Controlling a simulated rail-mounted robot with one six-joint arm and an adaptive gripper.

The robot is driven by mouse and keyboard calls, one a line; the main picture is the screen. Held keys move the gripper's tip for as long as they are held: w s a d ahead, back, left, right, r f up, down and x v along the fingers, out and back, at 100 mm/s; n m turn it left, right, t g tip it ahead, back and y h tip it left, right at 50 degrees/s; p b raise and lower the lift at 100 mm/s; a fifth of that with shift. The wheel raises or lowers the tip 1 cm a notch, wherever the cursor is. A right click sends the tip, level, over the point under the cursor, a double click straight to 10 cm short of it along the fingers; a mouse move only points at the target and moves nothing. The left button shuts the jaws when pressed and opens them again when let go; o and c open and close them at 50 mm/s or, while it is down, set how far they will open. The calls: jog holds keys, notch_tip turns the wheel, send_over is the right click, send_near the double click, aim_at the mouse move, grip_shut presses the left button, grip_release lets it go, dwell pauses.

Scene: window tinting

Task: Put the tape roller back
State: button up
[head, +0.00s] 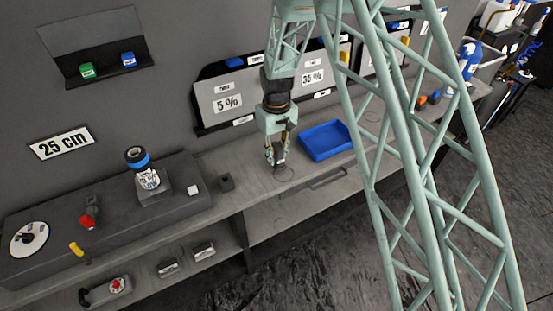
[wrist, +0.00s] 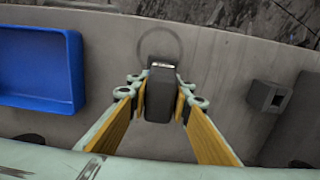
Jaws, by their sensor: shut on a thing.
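My gripper (head: 278,163) is low over the bench (head: 255,190), left of the blue tray. In the wrist view, its yellow-lined fingers (wrist: 160,91) are shut on a dark grey block-like thing with a small pale metal end, which looks like the tape roller (wrist: 158,104). Its far end lies over a thin ring mark (wrist: 181,42) on the bench. I cannot tell whether it touches the bench. In the head view the gripper mostly hides it. A small dark block with a square opening (wrist: 268,95) stands apart to the right in the wrist view.
The blue tray (head: 304,146) is close beside the gripper. That small dark block also shows in the head view (head: 226,182). Bare bench lies around the ring.

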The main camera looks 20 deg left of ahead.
aim_at(277, 146)
jog(key=shift+f, duration=0.85)
jog(key=shift+f, duration=0.1)
jog(key=o, duration=0.9)
jog(key=shift+o, duration=0.2)
notch_tip(277, 146, up, 11)
jog(key=shift+r, duration=0.6)
dwell(0.5)
